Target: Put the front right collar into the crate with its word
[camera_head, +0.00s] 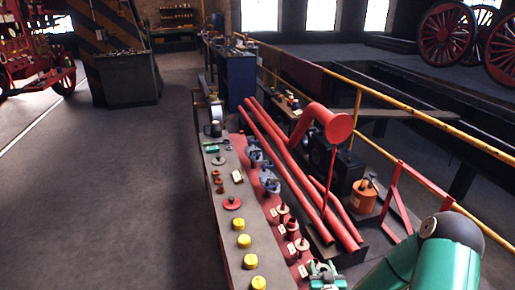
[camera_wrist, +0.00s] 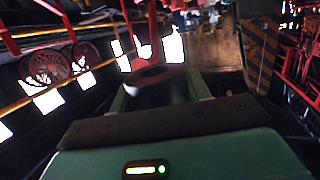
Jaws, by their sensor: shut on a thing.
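In the wrist view my gripper (camera_wrist: 158,95) has its green fingers close around a ring-like reddish collar (camera_wrist: 152,76) with a dark middle, partly blurred. The words on the cards are too small to read. I cannot make out a crate for certain.
Yellow caps (camera_head: 244,240) line the grey bench edge (camera_head: 225,222). Long red pipes (camera_head: 300,175) and a red elbow pipe (camera_head: 322,122) lie to their right. An orange can (camera_head: 363,196) stands near the yellow railing (camera_head: 420,115).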

